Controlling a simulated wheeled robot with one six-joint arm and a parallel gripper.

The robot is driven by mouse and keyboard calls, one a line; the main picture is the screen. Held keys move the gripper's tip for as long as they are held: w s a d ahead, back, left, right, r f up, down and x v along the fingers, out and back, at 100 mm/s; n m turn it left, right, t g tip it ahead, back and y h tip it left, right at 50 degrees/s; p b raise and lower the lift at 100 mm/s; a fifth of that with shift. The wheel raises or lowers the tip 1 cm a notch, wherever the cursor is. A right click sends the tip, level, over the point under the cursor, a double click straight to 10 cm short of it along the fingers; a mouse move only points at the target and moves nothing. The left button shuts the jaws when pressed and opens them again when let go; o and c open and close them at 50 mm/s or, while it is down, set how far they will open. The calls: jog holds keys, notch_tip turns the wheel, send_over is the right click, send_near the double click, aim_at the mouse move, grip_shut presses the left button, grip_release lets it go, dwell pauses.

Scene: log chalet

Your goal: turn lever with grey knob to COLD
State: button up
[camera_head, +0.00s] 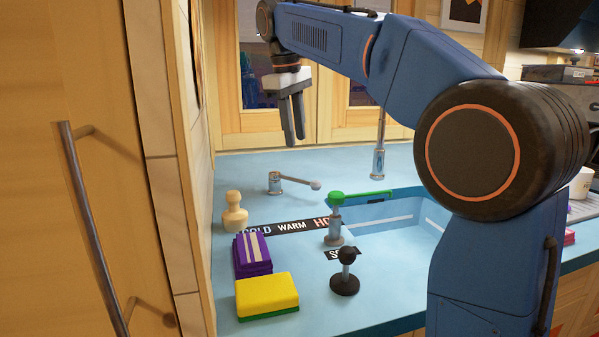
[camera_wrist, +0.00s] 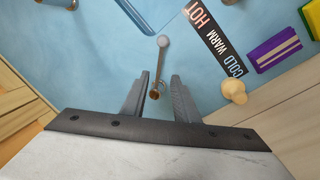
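The lever (camera_head: 296,181) is a thin metal arm on a short post, ending in a grey knob (camera_head: 315,185). It points right in the head view, toward the HOT end of the black COLD/WARM/HOT strip (camera_head: 275,228). In the wrist view the grey knob (camera_wrist: 163,41) lies beyond the fingertips, and the lever's post shows between the fingers. The strip (camera_wrist: 215,40) lies to its right there, HOT at the top and COLD lower. My gripper (camera_head: 296,141) points down above the counter near the lever, apart from it. Its fingers (camera_wrist: 160,76) are open and empty.
A wooden pawn-shaped piece (camera_head: 234,211), a purple striped stack (camera_head: 252,254) and a yellow sponge (camera_head: 267,294) lie left. The sink (camera_head: 405,215) and tap (camera_head: 379,150) are right.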

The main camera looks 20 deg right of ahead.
aim_at(294, 180)
jog(key=f, duration=0.3)
jog(key=w+d+f, duration=0.1)
jog(key=f, duration=0.7)
jog(key=shift+w+d+f, duration=0.1)
jog(key=shift+w+d, duration=0.1)
jog(key=shift+d, duration=0.15)
grip_shut()
dwell(0.9)
